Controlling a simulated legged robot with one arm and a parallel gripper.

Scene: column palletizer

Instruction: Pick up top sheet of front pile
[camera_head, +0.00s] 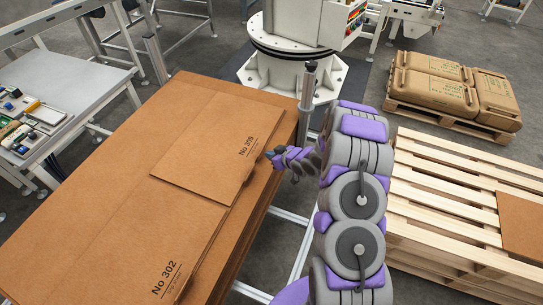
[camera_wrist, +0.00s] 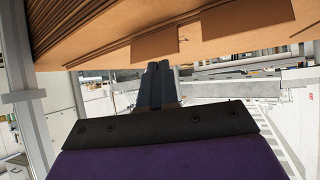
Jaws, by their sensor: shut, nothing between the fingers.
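Brown cardboard sheets lie stacked at left in the head view. The nearer sheet, printed No 302 (camera_head: 130,255), lies flat at the bottom of the picture. A farther sheet (camera_head: 205,145), whose print looks like No 309, lies flat beyond it. My gripper (camera_head: 270,155) is just off the right edge of that farther sheet, near its printed corner. In the wrist view my gripper's dark fingers (camera_wrist: 155,85) are together and empty. Sheet edges (camera_wrist: 80,25) and a broad brown face (camera_wrist: 235,28) show close by there; contact with the fingers cannot be told.
A grey metal post (camera_head: 308,90) stands beside the stack's far right corner, close to my arm. A white round machine base (camera_head: 285,70) is behind it. A wooden pallet stack (camera_head: 440,205) with a brown sheet (camera_head: 520,225) is at right. Brown sacks (camera_head: 435,90) lie on another pallet.

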